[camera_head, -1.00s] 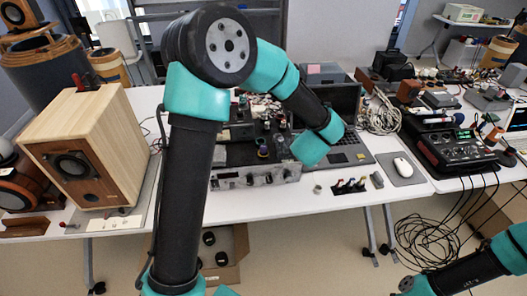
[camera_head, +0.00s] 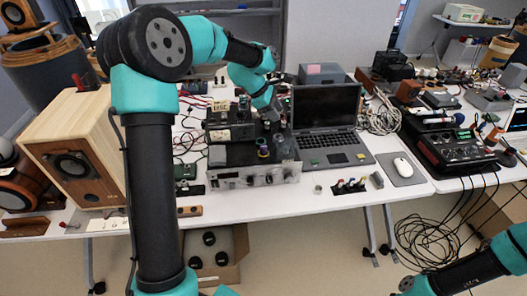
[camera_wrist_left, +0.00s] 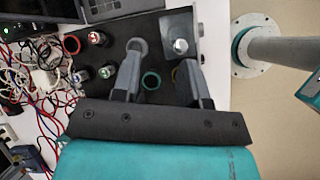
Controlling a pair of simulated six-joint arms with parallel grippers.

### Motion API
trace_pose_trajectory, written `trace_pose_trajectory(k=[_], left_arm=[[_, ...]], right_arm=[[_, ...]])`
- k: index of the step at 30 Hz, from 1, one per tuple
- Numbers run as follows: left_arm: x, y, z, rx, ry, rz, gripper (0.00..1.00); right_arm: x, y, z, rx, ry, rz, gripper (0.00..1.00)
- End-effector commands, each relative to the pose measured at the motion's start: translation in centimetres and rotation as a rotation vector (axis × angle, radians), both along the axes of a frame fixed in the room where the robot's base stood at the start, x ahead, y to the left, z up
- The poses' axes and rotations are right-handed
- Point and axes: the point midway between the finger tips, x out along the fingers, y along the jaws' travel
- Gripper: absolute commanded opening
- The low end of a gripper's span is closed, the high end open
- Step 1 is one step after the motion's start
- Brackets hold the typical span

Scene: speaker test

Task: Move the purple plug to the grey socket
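My left gripper (camera_head: 270,114) is above the black box (camera_head: 242,152) beside the laptop. In the left wrist view the left gripper (camera_wrist_left: 163,62) is open, with nothing clearly held between its fingers. The box (camera_wrist_left: 118,55) shows there with a grey ring (camera_wrist_left: 137,46) at the left fingertip, a green ring (camera_wrist_left: 151,80) between the fingers, and a red ring (camera_wrist_left: 71,44) to the left. Several dark plugs with coloured tops (camera_wrist_left: 97,37) stand near the red ring. I cannot make out the purple plug for certain, and the grey ring may be the socket. My right gripper is out of view.
An open laptop (camera_head: 336,150) stands right of the box, with a mouse (camera_head: 403,167) farther right. A wooden speaker (camera_head: 62,130) is at the left. Small coloured connectors (camera_head: 350,185) lie at the table's front. Loose cables (camera_wrist_left: 40,70) lie beside the box.

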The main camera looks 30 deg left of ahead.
Motion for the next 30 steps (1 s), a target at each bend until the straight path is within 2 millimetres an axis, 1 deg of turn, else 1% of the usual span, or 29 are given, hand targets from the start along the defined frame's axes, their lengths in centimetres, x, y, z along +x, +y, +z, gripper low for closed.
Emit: trace_pose_trajectory(k=[1, 3, 6, 9, 13, 23, 26, 30], left_arm=[[-0.9, 1.9, 0.5, 0.031, 0.024, -0.056, 0.4], [-2.2, 4.0, 1.1, 0.07, 0.066, -0.135, 0.4], [-3.9, 6.5, 1.9, 0.113, 0.119, -0.223, 0.4], [-5.0, 8.0, 2.4, 0.137, 0.155, -0.274, 0.4], [-5.5, 8.5, 2.6, 0.145, 0.171, -0.297, 0.4], [-5.4, 8.3, 2.3, 0.143, 0.171, -0.295, 0.4], [-5.4, 8.0, 1.5, 0.142, 0.172, -0.295, 0.4], [-5.4, 7.1, -0.4, 0.142, 0.173, -0.296, 0.4]], right_arm=[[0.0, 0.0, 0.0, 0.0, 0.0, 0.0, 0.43], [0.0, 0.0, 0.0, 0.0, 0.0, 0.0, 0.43], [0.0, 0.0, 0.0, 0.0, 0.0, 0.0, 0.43], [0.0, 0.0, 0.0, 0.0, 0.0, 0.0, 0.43], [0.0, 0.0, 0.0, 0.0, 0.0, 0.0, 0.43], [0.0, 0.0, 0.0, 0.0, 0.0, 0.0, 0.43], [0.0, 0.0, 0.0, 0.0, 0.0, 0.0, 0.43], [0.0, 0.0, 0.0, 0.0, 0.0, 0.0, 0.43]])
